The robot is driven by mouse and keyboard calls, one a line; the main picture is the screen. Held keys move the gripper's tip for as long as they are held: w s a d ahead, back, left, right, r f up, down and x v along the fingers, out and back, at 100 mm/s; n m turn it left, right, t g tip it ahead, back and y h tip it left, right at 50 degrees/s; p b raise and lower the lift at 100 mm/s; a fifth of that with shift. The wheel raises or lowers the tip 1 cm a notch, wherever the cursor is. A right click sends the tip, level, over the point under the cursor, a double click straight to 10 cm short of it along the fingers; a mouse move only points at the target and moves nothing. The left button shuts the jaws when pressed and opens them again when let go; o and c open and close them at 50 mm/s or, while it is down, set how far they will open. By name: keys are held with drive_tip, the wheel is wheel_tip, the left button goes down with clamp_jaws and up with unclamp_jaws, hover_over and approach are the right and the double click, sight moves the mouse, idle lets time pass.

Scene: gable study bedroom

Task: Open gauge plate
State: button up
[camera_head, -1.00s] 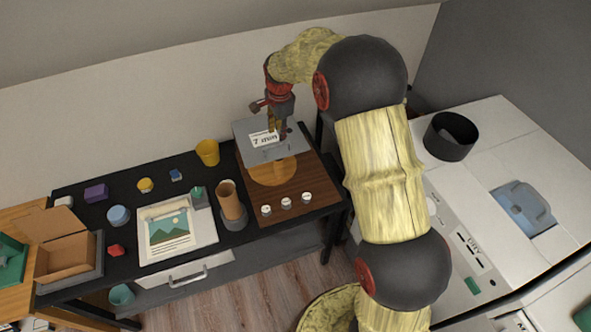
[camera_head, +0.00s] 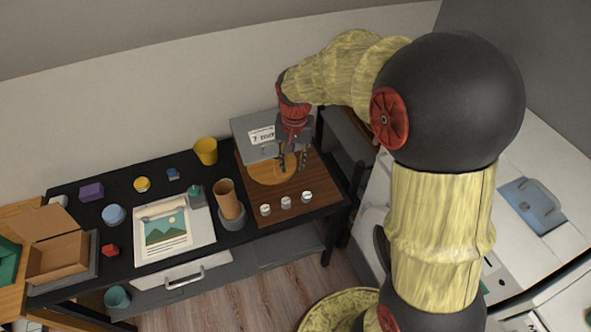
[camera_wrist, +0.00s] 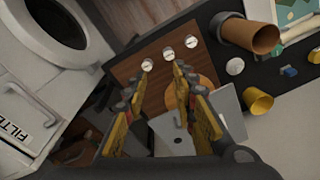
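The gauge plate (camera_head: 245,125) is a flat grey plate with a white "7 mm" label. It is above the back of a brown wooden board (camera_head: 315,180), over a round orange-brown disc (camera_head: 270,172). My gripper (camera_head: 292,163) is in front of the plate's right part and hides some of it. Its fingers point down and are apart, with nothing seen between them. In the wrist view the open fingers (camera_wrist: 160,78) extend over the board, and part of the grey plate (camera_wrist: 172,135) shows between and behind them. I cannot tell whether they touch it.
Three small white knobs (camera_head: 286,203) line the board's front. A brown cup (camera_head: 229,197) and a yellow cup (camera_head: 205,151) stand to its left. A picture sheet (camera_head: 168,232), small coloured objects and an open box (camera_head: 62,258) lie farther left. A white machine (camera_wrist: 45,60) stands beside the table.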

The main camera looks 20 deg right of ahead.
drive_tip(key=shift+s+r+n+b, duration=0.2)
drive_tip(key=shift+s+n+b, duration=0.15)
drive_tip(key=shift+s, duration=0.65)
drive_tip(key=shift+n, duration=0.25)
